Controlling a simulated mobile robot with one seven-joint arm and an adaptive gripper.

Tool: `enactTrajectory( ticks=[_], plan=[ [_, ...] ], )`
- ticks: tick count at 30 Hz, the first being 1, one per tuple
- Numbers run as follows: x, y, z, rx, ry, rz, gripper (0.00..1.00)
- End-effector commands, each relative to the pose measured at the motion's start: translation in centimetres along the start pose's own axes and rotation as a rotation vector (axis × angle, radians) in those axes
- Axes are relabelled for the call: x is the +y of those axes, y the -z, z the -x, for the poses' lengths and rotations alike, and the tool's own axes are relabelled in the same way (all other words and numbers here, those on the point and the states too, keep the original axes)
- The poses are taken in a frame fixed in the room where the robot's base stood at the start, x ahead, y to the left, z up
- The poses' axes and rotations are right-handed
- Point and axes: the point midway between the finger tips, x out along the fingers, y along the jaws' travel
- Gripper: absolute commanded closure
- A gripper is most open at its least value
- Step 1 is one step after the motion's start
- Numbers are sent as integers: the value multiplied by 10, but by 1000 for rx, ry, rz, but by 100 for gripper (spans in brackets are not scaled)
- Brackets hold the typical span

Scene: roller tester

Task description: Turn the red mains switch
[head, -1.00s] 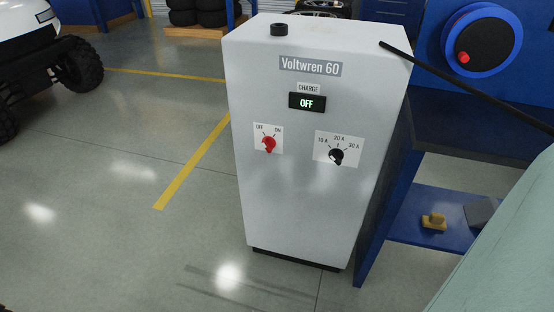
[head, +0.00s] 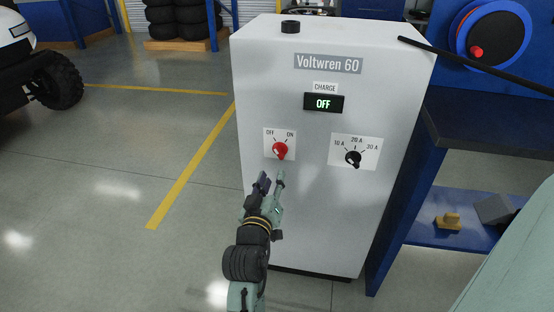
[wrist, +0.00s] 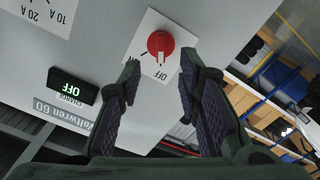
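The red mains switch (head: 280,150) is a round knob on a white plate marked OFF and ON, on the front of the pale grey Voltwren 60 cabinet (head: 300,220). In the wrist view the switch (wrist: 160,43) lies just beyond my fingertips, and its pale pointer mark faces the OFF label. My gripper (head: 272,180) is just below the switch in the head view. Its fingers are spread and empty, one on each side of the knob's line in the wrist view (wrist: 160,75). I see no contact with the knob. The CHARGE display (head: 323,103) reads OFF.
A black current selector (head: 353,158) marked 10 A, 20 A and 30 A sits right of the switch. A black cable (head: 480,72) runs off the cabinet's top right. A blue bench (head: 480,130) stands close on the right. The floor left of the cabinet is clear.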

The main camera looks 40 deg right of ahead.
Motion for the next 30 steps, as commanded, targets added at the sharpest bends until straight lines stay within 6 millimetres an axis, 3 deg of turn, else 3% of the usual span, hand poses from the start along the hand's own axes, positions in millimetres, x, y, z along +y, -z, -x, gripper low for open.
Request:
enactTrajectory(
  ticks=[9, 15, 27, 30],
  plan=[
    [1, 4, -61, 3, 0, -1, 68],
    [0, 3, -86, 3, 2, 0, 68],
    [-1, 2, -93, 4, 2, -1, 68],
    [-1, 2, -93, 4, 2, -1, 75]
  ],
)
